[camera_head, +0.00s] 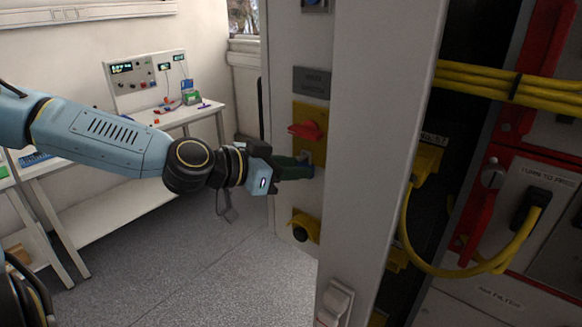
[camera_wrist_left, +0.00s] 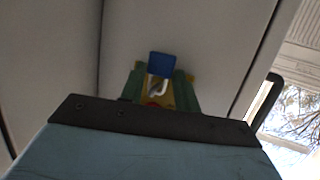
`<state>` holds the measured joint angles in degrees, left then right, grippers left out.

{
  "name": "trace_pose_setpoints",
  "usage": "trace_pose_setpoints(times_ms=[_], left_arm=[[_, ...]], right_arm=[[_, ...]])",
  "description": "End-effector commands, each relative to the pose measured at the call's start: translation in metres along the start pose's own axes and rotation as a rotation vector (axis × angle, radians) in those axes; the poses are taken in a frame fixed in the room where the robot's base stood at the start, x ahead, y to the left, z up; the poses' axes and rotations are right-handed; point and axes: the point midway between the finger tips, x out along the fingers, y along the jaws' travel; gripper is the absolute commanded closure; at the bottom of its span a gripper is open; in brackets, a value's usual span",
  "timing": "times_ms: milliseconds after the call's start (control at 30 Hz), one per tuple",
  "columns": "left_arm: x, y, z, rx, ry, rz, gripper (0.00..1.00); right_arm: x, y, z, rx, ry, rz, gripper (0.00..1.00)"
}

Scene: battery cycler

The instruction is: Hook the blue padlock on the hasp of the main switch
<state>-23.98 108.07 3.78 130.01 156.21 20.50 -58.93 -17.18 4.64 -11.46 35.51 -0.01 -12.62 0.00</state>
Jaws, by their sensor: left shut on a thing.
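The main switch is a yellow plate (camera_head: 310,114) with a red handle (camera_head: 305,131) on the grey cabinet panel, under a dark label. My left gripper (camera_head: 309,168) reaches to the lower part of this plate, below the red handle. Its dark green fingers are shut on the blue padlock (camera_wrist_left: 162,64). In the left wrist view the padlock's blue body and pale shackle (camera_wrist_left: 159,87) show between the fingers, with yellow and a bit of red behind. In the head view the padlock is mostly hidden. I cannot tell whether the shackle is through the hasp. My right gripper is not in view.
A yellow fitting with a black knob (camera_head: 304,227) sits lower on the panel. On the right, the open cabinet shows yellow cables (camera_head: 510,84) and a red lever (camera_head: 480,225). A bench with instruments (camera_head: 145,77) stands at the back left. The floor between is clear.

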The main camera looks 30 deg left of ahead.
Motion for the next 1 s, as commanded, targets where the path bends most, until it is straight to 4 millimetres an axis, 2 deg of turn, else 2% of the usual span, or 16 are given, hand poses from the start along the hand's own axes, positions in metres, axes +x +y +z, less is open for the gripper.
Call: trace_pose_setpoints(times_ms=[300, 333, 500, 833, 1000], left_arm=[[-0.0001, 0.0001, -0.0003, 0.001, 0.001, 0.000, 0.97], [-0.0001, 0.0001, -0.0003, 0.001, 0.001, 0.000, 0.66], [-0.0001, 0.0001, -0.0002, 0.001, 0.001, 0.000, 0.44], [-0.0011, -0.0001, -0.0003, 0.000, 0.000, 0.000, 0.43], [-0.0088, -0.0011, -0.0027, 0.002, 0.002, -0.002, 0.43]], right_arm=[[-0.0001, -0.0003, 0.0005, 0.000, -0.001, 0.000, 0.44], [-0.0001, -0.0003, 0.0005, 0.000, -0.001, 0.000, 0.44], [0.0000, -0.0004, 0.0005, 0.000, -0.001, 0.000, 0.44], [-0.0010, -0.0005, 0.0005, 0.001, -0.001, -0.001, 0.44], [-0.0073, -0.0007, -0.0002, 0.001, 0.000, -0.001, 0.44]])
